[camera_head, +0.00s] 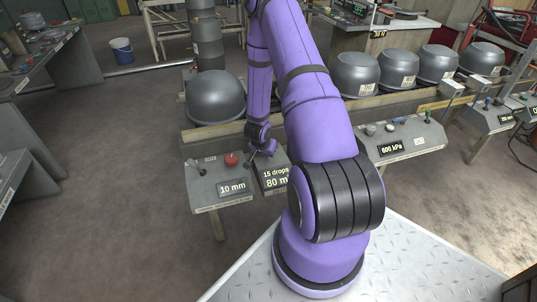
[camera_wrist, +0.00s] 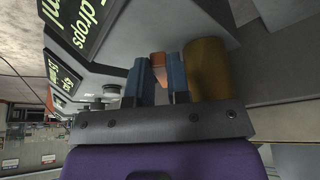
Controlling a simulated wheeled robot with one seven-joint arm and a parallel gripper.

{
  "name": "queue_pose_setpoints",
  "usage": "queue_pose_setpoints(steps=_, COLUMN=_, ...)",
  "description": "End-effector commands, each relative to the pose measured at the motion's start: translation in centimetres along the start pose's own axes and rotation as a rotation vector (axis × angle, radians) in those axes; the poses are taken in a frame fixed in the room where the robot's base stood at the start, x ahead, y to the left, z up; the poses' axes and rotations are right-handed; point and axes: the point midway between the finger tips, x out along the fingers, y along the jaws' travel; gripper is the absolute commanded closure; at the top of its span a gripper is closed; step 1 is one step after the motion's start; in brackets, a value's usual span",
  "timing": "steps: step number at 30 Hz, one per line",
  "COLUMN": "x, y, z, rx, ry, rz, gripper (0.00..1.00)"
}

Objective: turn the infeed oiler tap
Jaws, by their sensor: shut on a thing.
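The infeed oiler tap, seen as a small orange-brown piece (camera_wrist: 157,60), sits between the blue fingertips of my gripper (camera_wrist: 158,72) in the wrist view. The gripper is shut on it; the fingers hide its lower part. A brass-coloured cylinder (camera_wrist: 207,68) stands just right of the right finger. In the head view my gripper (camera_head: 264,149) is small, at the back edge of a grey box whose display (camera_head: 275,177) reads 15 drops and 80 with a cut-off unit. The tap itself cannot be made out there.
Left of that box a grey panel carries a red button (camera_head: 231,160), a lever (camera_head: 198,169) and a 10 mm display (camera_head: 233,188). A 600 kPa panel (camera_head: 391,147) stands to the right. Large grey domes (camera_head: 215,97) line the bench behind. Open floor (camera_head: 110,190) lies at left.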

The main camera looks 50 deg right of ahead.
Motion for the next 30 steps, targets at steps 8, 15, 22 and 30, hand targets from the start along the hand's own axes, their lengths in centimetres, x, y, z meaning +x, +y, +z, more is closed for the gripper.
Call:
queue_pose_setpoints(steps=8, x=-0.01, y=-0.94, z=-0.09, rx=0.125, ry=0.002, rz=0.051, gripper=1.0)
queue_pose_setpoints(steps=15, x=0.03, y=-1.18, z=-0.15, rx=0.177, ry=0.002, rz=0.072, gripper=1.0)
queue_pose_setpoints(steps=22, x=0.04, y=-1.18, z=-0.17, rx=0.185, ry=0.001, rz=0.076, gripper=1.0)
queue_pose_setpoints(steps=30, x=0.04, y=-1.19, z=-0.17, rx=0.184, ry=0.001, rz=0.075, gripper=0.67)
